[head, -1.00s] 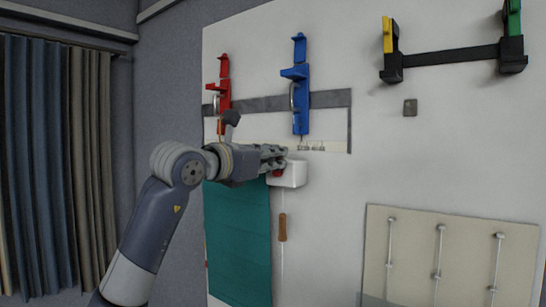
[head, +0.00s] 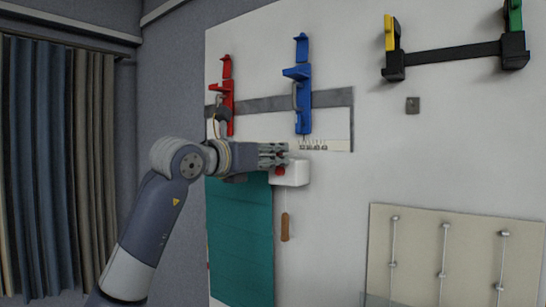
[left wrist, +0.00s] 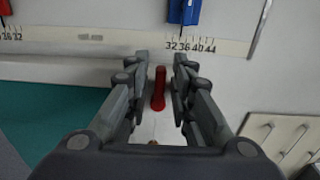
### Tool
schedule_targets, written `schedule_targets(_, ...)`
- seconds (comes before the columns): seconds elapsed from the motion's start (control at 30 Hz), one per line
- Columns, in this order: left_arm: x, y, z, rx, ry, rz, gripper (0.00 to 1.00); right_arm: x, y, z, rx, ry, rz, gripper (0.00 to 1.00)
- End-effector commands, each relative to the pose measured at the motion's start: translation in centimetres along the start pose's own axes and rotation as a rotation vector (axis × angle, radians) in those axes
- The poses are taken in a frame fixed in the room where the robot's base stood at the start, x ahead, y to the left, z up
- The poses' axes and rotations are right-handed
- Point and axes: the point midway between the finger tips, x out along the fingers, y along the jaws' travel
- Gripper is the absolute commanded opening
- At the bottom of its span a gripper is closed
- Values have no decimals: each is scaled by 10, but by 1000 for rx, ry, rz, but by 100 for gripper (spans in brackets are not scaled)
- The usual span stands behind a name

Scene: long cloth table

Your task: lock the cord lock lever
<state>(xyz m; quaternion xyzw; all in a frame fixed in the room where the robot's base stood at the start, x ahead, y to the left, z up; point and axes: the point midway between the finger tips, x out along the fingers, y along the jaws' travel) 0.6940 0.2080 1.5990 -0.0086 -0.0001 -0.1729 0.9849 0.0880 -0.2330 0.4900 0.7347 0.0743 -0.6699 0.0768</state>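The cord lock is a small white box (head: 295,174) on the wall panel, at the top right corner of the teal blind (head: 240,240). Its red lever (head: 280,171) shows at the box's left side in the head view. In the left wrist view the red lever (left wrist: 158,90) stands upright in the picture between the two fingers. My left gripper (head: 275,154) is at the box with its fingers apart. Gaps show on both sides of the lever, so it is not gripped. My right gripper is in neither view.
A wooden cord handle (head: 285,227) hangs below the box. A red clamp (head: 226,95) and a blue clamp (head: 301,90) sit above on a grey rail. A beige board with rods (head: 440,255) is at lower right. Curtains (head: 55,165) hang at left.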

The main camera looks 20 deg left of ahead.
Motion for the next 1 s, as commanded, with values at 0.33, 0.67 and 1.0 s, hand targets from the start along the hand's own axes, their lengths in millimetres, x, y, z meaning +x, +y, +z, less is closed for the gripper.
schedule_targets(0.33,0,0,-1,2,3,0,30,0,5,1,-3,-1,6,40)
schedule_targets(0.67,-43,1,-1,4,1,2,30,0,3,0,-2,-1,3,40)
schedule_targets(1.0,-106,1,-1,2,2,2,30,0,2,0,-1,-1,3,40)
